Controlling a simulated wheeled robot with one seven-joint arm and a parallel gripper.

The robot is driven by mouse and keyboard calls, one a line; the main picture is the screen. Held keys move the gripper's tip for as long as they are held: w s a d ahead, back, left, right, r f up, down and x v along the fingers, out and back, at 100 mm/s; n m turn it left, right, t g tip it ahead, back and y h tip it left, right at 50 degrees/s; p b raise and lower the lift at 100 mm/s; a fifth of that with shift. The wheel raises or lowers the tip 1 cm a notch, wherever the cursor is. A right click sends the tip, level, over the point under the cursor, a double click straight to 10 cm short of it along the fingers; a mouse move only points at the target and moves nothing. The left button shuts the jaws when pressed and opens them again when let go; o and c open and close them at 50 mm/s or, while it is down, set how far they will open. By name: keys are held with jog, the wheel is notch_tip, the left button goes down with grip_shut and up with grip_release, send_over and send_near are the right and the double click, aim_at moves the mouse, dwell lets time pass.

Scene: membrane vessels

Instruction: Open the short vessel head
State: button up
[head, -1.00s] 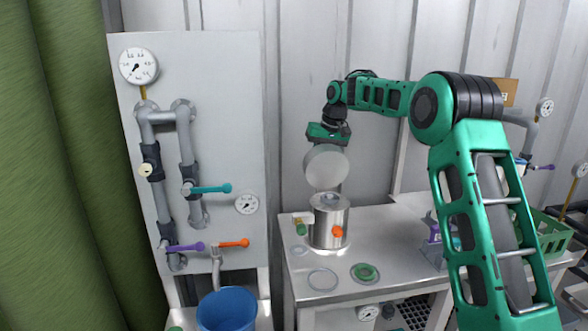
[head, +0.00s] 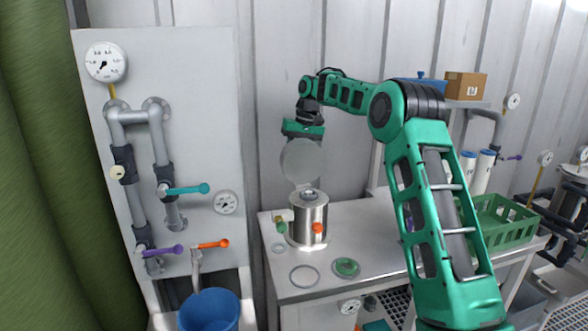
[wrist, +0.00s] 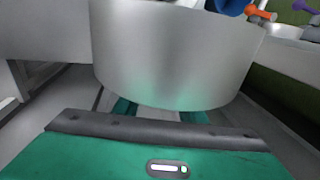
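The short vessel head, a grey round piece (head: 301,161), hangs on edge above the short vessel, with its flat face towards the head camera. It fills the upper middle of the wrist view (wrist: 175,55). My gripper (head: 303,131) is above and behind it; green finger parts show under its lower edge in the wrist view (wrist: 158,113). The fingertips are hidden behind the head, but it stays with my gripper, so I take the gripper as shut on it. The short steel vessel (head: 308,222) stands upright on the bench, apart from the head, with an orange knob (head: 318,228) in front.
A green crate (head: 510,228) is at right. A pipe panel (head: 205,110) with coloured valve handles and a blue bucket (head: 210,312) are at left.

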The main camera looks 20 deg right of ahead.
jog(key=shift+a+f, duration=0.1)
jog(key=v, duration=1)
jog(key=shift+r, duration=0.4)
